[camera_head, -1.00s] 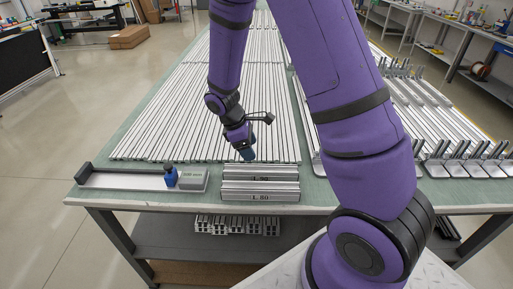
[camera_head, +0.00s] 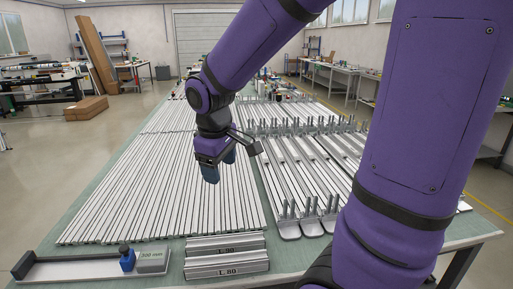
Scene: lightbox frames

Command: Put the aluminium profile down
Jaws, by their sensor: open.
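Long aluminium profiles (camera_head: 150,190) lie side by side in rows on the left and middle of the green-topped table (camera_head: 85,185). Two short profile holders stand at the front edge: a rear one (camera_head: 205,247) and a front one (camera_head: 245,266) with a label that reads L 80. The rear label is hard to read. My gripper (camera_head: 219,167) is above the right part of the long rows, pointing down with its blue fingertips apart. I see no profile between the fingers. I cannot tell which profile is the task's one.
A measuring stop (camera_head: 75,268) with a blue knob (camera_head: 126,258) and a grey block marked 300 mm (camera_head: 152,261) lies at the front left. Flat rails with upright pins (camera_head: 285,185) fill the right of the table. Cardboard boxes (camera_head: 86,107) lie on the floor at the back left.

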